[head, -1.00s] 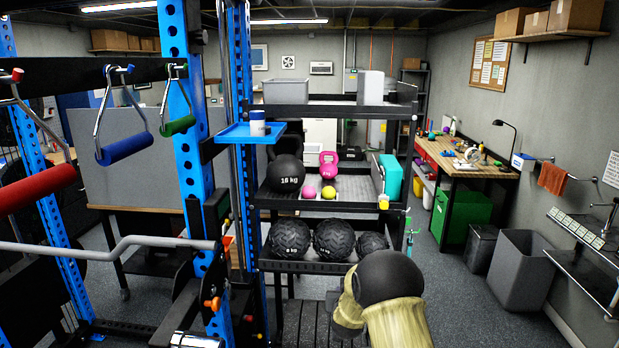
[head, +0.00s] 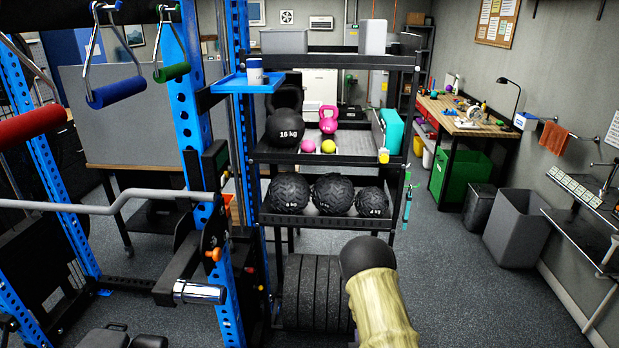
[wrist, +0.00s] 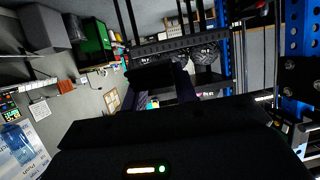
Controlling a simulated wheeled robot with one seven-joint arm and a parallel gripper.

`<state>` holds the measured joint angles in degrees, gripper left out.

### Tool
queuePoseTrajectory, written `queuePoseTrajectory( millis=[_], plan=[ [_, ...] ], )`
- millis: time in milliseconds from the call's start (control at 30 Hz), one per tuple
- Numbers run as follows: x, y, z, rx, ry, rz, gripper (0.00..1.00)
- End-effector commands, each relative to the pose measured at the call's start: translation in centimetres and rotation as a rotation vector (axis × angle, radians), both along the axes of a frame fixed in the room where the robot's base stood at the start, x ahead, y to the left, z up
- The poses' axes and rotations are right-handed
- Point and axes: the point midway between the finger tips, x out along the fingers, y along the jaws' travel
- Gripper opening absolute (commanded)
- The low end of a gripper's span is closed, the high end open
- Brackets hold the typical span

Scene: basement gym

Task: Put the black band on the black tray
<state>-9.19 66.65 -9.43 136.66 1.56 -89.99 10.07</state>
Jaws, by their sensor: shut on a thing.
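My gripper (wrist: 166,82) shows in the wrist view as dark shapes in front of its dark housing. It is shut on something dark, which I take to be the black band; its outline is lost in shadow. In the head view my arm reaches in from the bottom edge, right of centre, and hides its own end. I cannot pick out a separate black tray for certain in either view.
A black shelf rack (head: 330,160) holds balls and kettlebells. A blue tray (head: 232,86) with a cup is on the blue rack upright (head: 186,110). A wall shelf (head: 572,242) and grey bin (head: 513,228) stand right. The floor between is clear.

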Motion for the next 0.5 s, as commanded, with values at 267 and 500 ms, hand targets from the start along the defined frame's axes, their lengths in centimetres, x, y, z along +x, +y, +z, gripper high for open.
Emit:
queuePoseTrajectory(
  millis=[267, 500],
  plan=[
    [-0.3, 0.0, -0.6, 0.0, 0.002, -0.001, 0.06],
    [-3.0, 0.0, -4.2, -0.001, 0.006, -0.002, 0.06]
  ],
)
